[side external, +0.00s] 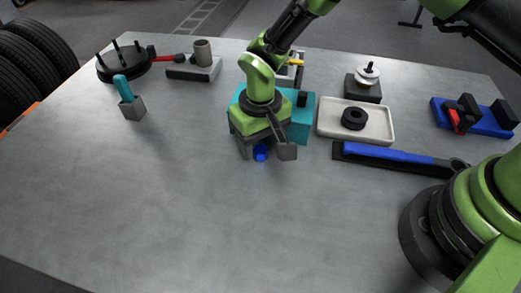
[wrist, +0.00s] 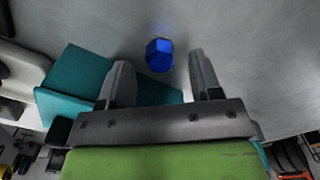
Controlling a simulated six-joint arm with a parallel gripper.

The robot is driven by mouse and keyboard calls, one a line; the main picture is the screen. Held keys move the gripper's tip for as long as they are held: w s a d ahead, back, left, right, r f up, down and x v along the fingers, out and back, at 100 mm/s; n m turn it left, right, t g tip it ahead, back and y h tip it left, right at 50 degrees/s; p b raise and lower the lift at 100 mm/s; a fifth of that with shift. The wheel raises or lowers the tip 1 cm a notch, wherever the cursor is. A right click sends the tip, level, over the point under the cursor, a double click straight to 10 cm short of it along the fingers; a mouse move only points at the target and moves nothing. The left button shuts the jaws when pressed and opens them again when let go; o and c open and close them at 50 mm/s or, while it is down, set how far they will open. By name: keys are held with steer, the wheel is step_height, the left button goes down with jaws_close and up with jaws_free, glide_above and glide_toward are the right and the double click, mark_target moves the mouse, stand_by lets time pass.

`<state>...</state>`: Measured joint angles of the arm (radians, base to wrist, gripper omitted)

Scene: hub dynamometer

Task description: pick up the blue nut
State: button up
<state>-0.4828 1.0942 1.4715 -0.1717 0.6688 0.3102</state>
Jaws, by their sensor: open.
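The blue nut (side external: 261,153) is a small hexagonal piece on the grey table. In the side view it shows between the fingers of my gripper (side external: 266,154), partly covered by them. In the wrist view the blue nut (wrist: 159,55) lies just past the fingertips, roughly midway between them. My gripper (wrist: 159,68) is open and empty, pointing down at the table. I see no contact between the fingers and the nut. The exact height of the fingertips above the table is hard to tell.
A teal box (side external: 301,128) stands right behind my gripper. A cream tray (side external: 383,134) with a black ring (side external: 354,118) and a blue-and-black torque-wrench-like tool (side external: 390,159) lie to the right. The front table is clear.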

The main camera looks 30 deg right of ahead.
mark_target(261, 148)
steer(key=shift+f, duration=0.95)
steer(key=shift+c, duration=0.4)
jaws_close()
steer(key=shift+r, duration=0.15)
step_height(261, 148, up, 10)
